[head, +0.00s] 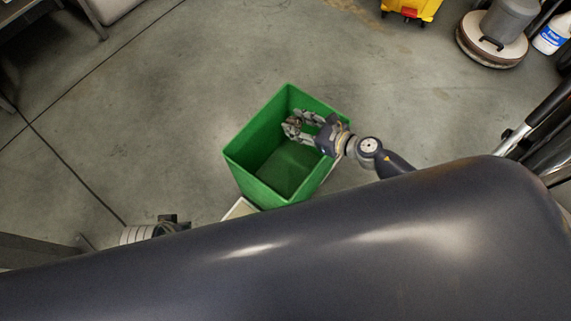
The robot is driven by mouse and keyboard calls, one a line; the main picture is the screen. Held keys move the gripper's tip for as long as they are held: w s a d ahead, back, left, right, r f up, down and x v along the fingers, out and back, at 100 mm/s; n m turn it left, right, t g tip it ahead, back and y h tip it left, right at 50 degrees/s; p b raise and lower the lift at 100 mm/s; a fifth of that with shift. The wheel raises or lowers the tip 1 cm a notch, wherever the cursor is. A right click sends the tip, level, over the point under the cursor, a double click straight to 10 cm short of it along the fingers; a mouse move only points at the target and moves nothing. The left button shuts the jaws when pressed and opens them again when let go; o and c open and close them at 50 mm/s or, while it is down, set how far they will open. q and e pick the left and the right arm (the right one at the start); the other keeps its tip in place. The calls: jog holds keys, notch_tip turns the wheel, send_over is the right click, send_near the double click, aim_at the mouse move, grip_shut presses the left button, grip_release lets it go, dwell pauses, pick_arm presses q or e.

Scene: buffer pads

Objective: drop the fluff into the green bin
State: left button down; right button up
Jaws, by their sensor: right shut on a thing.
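The green bin (260,142) stands open on the floor in the middle of the head view, and the part of its inside floor that shows looks bare. My right gripper (294,127) is over the bin's opening, reaching in from the right side. It is shut on a small brownish-grey piece, the fluff (295,121), which is tiny and partly hidden by the fingers. My left gripper is not in view.
A floor-cleaning machine (492,40), a yellow bucket (411,8) and a white bottle (551,35) stand at the upper right. A pale flat object (240,209) lies by the bin's near side. The concrete floor (190,80) beyond the bin is clear.

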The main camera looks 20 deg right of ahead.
jog(key=o, duration=0.8)
jog(key=shift+c, duration=0.2)
jog(key=shift+s, duration=0.1)
jog(key=v, duration=1.1)
jog(key=shift+s+d+r, duration=0.2)
jog(key=shift+s, duration=0.1)
